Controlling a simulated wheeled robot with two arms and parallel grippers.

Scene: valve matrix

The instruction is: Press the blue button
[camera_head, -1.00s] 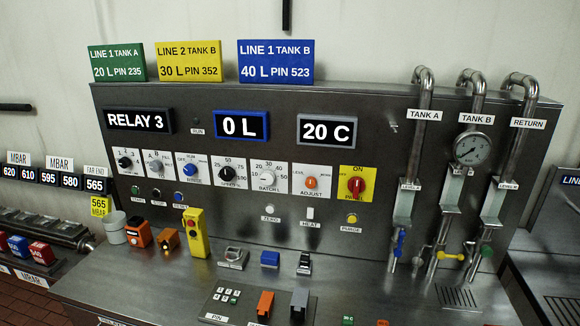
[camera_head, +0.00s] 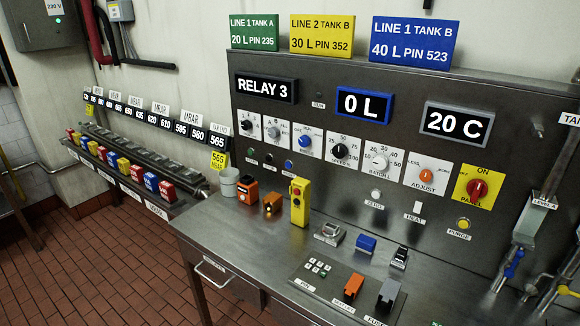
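A small round blue button (camera_head: 288,164) sits on the upright steel panel (camera_head: 300,190), at the right end of a row with a green button (camera_head: 252,150) and a dark button (camera_head: 269,157). A small label below the blue button is too small to read now. A blue knob (camera_head: 305,141) is on a white plate just above it. A blue block-shaped control (camera_head: 366,243) is on the console's flat top. Neither of my grippers is in view.
A yellow control box (camera_head: 299,201) with a red top stands on the console below the blue button, beside orange devices (camera_head: 248,191) and a grey cup (camera_head: 229,181). A rack of coloured blocks (camera_head: 125,166) runs along the left wall. Open tiled floor (camera_head: 100,260) lies at lower left.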

